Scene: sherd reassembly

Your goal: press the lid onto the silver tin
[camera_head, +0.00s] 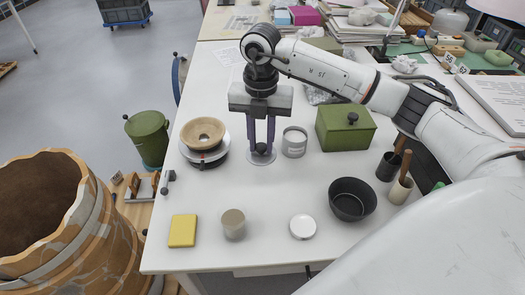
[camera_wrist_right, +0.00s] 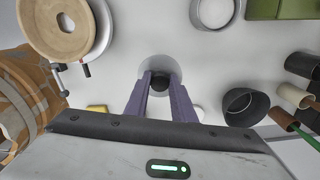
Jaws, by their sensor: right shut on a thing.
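The silver tin (camera_head: 294,142) stands upright and open on the white table; its rim also shows at the top of the right wrist view (camera_wrist_right: 215,12). Just left of it in the head view is a pale, see-through-looking round lid (camera_head: 251,158) with a dark knob (camera_wrist_right: 160,82). My right gripper (camera_head: 261,149) points down from above, its purple fingers shut on this knob. The lid is beside the tin, not over it; I cannot tell whether it touches the table. My left gripper is not in view.
A wooden ring on a turntable (camera_head: 204,134) stands left, a green box (camera_head: 345,127) right. In front are a yellow block (camera_head: 183,231), a beige cup (camera_head: 233,224), a white disc (camera_head: 303,227) and a black bowl (camera_head: 352,199). Bare table lies between.

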